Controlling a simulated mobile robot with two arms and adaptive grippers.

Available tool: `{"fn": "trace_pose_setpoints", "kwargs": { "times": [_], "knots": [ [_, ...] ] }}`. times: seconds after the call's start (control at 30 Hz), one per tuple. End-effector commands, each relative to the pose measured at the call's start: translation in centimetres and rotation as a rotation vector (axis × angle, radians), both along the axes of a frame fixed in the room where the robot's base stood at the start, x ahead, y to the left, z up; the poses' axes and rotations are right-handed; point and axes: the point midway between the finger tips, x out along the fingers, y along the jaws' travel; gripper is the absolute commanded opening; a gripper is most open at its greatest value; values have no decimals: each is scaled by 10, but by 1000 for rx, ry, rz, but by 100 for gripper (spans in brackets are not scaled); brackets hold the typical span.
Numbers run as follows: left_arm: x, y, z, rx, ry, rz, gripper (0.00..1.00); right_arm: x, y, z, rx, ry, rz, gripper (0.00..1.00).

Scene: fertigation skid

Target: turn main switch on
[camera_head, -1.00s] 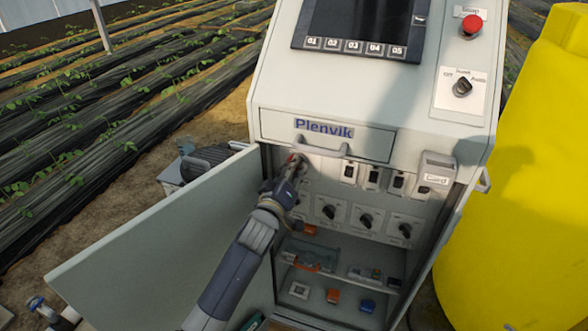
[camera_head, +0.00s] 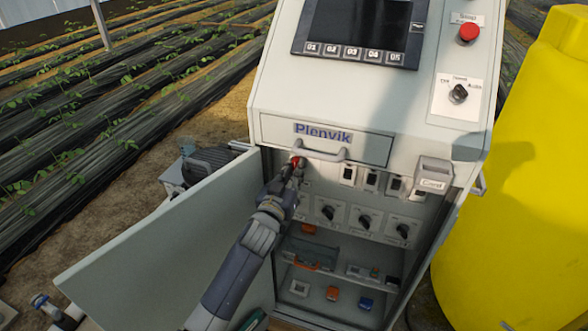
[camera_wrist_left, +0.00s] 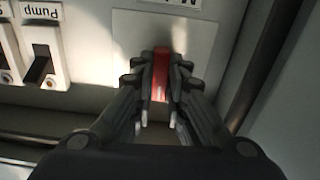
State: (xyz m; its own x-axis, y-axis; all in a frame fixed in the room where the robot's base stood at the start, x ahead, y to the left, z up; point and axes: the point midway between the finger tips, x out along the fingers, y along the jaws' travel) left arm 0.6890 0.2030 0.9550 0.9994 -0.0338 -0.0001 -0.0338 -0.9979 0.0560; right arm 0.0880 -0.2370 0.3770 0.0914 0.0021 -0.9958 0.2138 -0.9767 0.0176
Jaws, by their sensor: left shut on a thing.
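The main switch (camera_head: 297,162) shows as a red handle at the upper left inside the open cabinet. In the left wrist view the red handle (camera_wrist_left: 160,75) stands on a pale plate (camera_wrist_left: 190,40), between my fingers. My left gripper (camera_head: 294,172) is shut on the red handle, with one finger on each side of it. The left gripper also shows in the left wrist view (camera_wrist_left: 161,88). Most of the plate's lower part is hidden behind the fingers. My right gripper is not in view.
The open cabinet door (camera_head: 170,235) lies left of my arm. Toggle switches (camera_head: 371,178) and black rotary knobs (camera_head: 364,222) sit to the right of the gripper. A drawer handle (camera_head: 320,153) juts out just above. A yellow tank (camera_head: 520,210) stands at the right.

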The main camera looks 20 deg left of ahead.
Motion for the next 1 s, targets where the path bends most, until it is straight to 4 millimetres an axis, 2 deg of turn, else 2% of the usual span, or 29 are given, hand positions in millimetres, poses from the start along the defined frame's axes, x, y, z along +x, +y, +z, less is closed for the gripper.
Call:
{"fn": "trace_pose_setpoints", "kwargs": {
  "times": [0.6,1.0],
  "knots": [
    [0,0,0,572,-18,0,0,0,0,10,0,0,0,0],
    [0,-1,0,802,-27,-1,0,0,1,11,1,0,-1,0]
  ]
}}
